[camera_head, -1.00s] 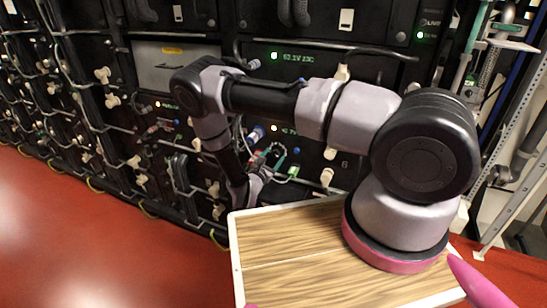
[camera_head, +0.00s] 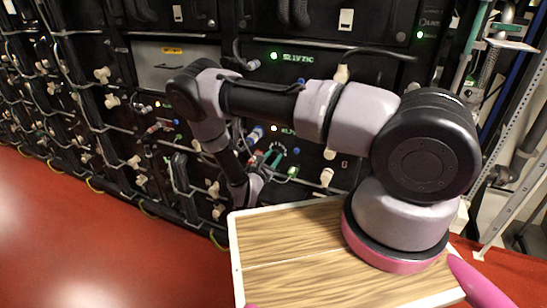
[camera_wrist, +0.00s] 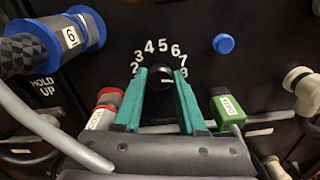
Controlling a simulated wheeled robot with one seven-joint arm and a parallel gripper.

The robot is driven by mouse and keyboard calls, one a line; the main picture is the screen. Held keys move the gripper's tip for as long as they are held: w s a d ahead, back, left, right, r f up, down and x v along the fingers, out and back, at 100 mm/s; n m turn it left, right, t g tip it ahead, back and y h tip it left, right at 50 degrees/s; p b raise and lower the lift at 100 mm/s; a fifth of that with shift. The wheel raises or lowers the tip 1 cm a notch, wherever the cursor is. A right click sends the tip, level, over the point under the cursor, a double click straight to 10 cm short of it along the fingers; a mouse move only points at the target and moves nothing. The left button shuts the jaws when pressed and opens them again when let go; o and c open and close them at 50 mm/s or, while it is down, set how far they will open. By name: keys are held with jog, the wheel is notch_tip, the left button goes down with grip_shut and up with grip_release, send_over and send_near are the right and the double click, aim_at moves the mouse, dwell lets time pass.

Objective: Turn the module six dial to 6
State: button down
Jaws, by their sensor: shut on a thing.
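The dial (camera_wrist: 160,88) is a dark round knob on a black panel in the wrist view, under an arc of white numbers from 2 to 8. My gripper (camera_wrist: 161,80) has its teal fingers on either side of the knob and is shut on it. I cannot make out clearly which number the knob points to. In the head view, my gripper (camera_head: 273,156) is at the rack front, and my arm hides part of the panel.
A red-ringed connector (camera_wrist: 107,105) and a green labelled plug (camera_wrist: 227,108) sit close outside the fingers. A blue button (camera_wrist: 223,43) is at upper right. A grey cable (camera_wrist: 50,130) crosses at lower left. The red floor (camera_head: 90,235) is clear at left.

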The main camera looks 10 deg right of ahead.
jog(key=n, duration=0.5)
jog(key=shift+a, duration=0.1)
jog(key=n, duration=0.5)
jog(key=shift+f+n, duration=0.1)
jog(key=shift+n, duration=0.3)
dwell(0.3)
jog(key=c, duration=0.5)
grip_release()
jog(key=v, duration=1)
jog(key=shift+s+a, duration=0.2)
jog(key=shift+s, duration=0.15)
